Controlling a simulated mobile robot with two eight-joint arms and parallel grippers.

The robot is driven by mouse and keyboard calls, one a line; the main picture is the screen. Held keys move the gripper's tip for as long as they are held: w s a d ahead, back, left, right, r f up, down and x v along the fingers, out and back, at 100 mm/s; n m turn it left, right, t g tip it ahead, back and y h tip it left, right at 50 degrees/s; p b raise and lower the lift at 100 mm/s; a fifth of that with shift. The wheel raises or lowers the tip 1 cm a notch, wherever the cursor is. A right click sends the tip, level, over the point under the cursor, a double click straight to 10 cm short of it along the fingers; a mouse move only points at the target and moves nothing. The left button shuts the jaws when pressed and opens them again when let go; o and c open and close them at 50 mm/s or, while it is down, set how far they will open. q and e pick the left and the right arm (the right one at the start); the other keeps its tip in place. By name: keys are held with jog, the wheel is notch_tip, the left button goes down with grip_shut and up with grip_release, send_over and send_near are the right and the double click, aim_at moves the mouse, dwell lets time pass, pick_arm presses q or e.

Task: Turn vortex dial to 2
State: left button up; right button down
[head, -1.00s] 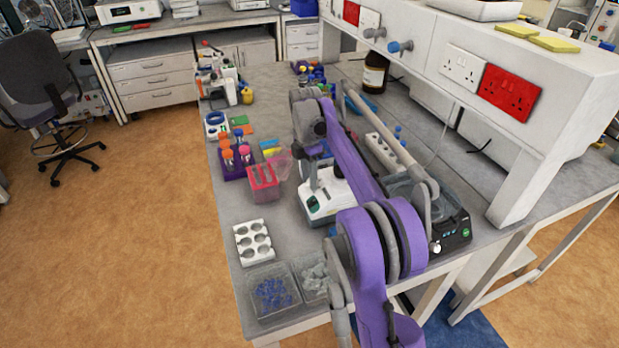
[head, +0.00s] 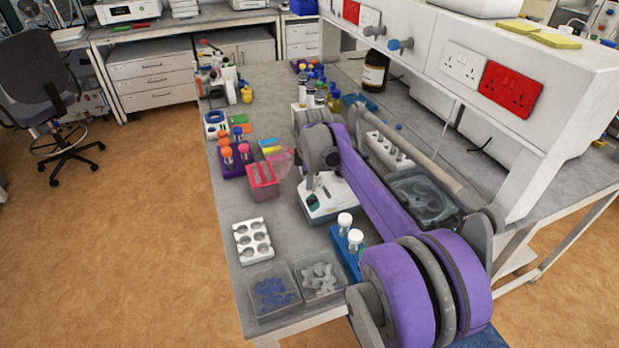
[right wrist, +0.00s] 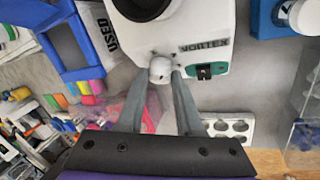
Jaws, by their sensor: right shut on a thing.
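The white vortex mixer (head: 326,203) stands on the bench, partly behind my right arm in the head view. In the right wrist view the vortex mixer (right wrist: 200,22) fills the top, with a "VORTEX" label and a green panel with a dark switch. Its small white dial (right wrist: 160,68) sits between the fingertips of my right gripper (right wrist: 160,76). The two grey fingers are shut on the dial, one on each side. I cannot read the dial's setting. In the head view my right arm hides the gripper's fingertips. My left gripper is not in view.
A pink box (head: 263,183) and a purple tube rack (head: 232,168) stand left of the mixer. A blue rack (head: 345,257) with white-capped tubes, a white tray (head: 240,240) and clear bins (head: 251,298) are nearer. A raised shelf (head: 545,115) borders the right.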

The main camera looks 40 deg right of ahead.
jog(key=shift+s+a+m+t+h, duration=0.1)
jog(key=shift+m+t+h, duration=0.7)
jog(key=shift+m, duration=0.8)
jog(key=shift+b, duration=0.3)
jog(key=c, duration=0.6)
grip_release()
jog(key=shift+o, duration=0.2)
jog(key=v, duration=1)
jog(key=shift+a+r, duration=0.25)
jog(key=shift+a, duration=0.05)
jog(key=shift+s+f, duration=0.1)
jog(key=shift+s, duration=0.05)
